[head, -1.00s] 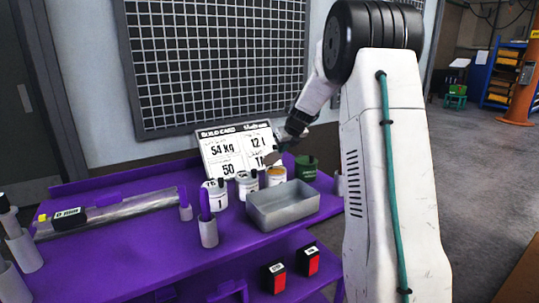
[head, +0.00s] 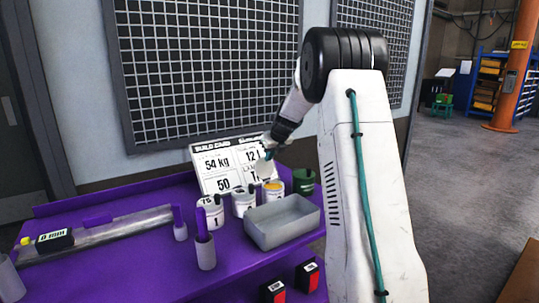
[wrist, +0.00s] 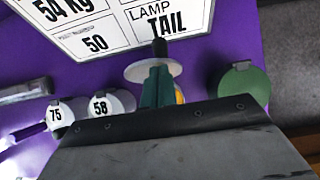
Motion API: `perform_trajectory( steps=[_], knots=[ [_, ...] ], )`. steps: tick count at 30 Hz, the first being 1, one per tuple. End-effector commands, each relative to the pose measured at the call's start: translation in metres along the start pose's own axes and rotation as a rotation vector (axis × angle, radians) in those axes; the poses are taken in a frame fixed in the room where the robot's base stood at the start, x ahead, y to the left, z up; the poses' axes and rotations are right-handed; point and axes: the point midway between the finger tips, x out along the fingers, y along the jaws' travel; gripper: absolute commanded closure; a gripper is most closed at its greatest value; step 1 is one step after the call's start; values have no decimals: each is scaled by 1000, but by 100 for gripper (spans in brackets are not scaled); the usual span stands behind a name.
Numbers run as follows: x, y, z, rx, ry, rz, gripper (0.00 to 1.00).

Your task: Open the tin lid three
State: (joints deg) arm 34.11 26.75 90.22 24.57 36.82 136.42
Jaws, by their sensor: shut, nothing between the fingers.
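The third tin (head: 272,193) stands at the right end of a row of white tins, with a yellow-orange top showing. A pale round lid (head: 264,167) is tilted above and behind it, near my gripper (head: 270,155). In the wrist view the lid (wrist: 153,68) is a white disc with a black knob, just beyond the green fingers of my gripper (wrist: 158,85). The fingers are shut and empty; whether they touch the lid cannot be told. A sliver of yellow (wrist: 179,95) shows beside them; the rest of the third tin is hidden.
Two closed tins, the first (head: 210,213) and second (head: 243,203), stand to the left. A green container (head: 303,181) stands close on the right, a grey tray (head: 283,232) in front. A build card (head: 215,165) leans behind. Purple bench (head: 130,262) has free room front left.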

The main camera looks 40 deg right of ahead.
Motion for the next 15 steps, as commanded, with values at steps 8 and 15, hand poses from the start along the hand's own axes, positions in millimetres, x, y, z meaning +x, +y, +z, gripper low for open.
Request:
perform_trajectory(
  steps=[8, 15],
  knots=[
    [0, -1, 14, 4, -31, -11, 100],
    [0, 0, 14, 3, -31, -11, 100]
  ],
)
